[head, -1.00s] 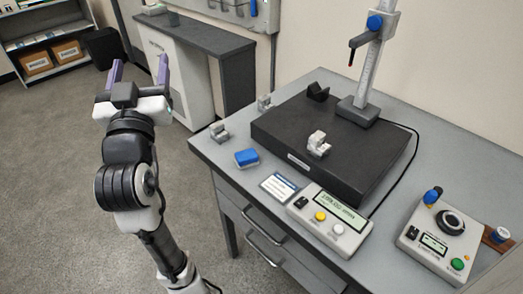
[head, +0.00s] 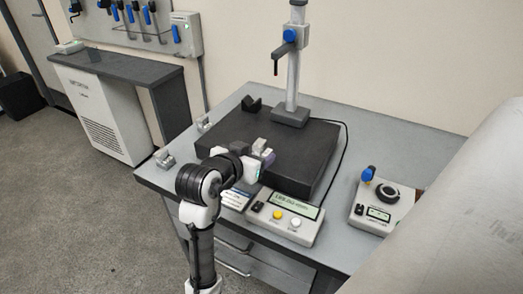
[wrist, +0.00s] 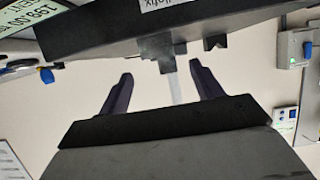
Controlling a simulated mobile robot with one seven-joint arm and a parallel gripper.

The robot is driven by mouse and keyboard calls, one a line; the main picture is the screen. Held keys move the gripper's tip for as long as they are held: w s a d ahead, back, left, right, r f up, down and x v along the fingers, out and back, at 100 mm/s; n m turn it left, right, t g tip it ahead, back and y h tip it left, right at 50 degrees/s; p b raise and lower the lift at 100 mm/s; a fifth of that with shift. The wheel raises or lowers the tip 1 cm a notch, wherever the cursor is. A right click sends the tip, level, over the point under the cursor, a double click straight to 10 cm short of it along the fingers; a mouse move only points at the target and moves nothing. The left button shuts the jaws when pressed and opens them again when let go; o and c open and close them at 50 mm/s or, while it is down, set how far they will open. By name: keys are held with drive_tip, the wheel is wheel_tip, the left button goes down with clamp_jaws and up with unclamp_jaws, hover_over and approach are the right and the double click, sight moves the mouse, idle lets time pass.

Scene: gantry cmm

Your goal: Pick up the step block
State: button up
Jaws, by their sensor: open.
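The step block (head: 260,145) is a small light-grey metal block with a stepped outline. In the wrist view, which is upside down, the step block (wrist: 160,50) appears ahead and between the two spread fingers of my gripper (wrist: 161,78). Nothing is held, and I cannot tell the exact gap to the block.
A height gauge (head: 291,70) and a dark V-shaped block (head: 251,104) stand on the plate's back part. Two grey metal pieces (head: 164,159) (head: 204,122) lie on the table to the left. A display box (head: 285,219) and a dial unit (head: 382,205) occupy the front and right.

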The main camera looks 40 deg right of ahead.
sight(259, 152)
drive_tip(key=shift+p+x, duration=0.8)
drive_tip(key=shift+x, duration=2.05)
drive_tip(key=shift+a+f, duration=0.1)
drive_tip(key=shift+f, duration=0.1)
drive_tip(key=c, duration=1.3)
drive_tip(key=shift+o, duration=0.2)
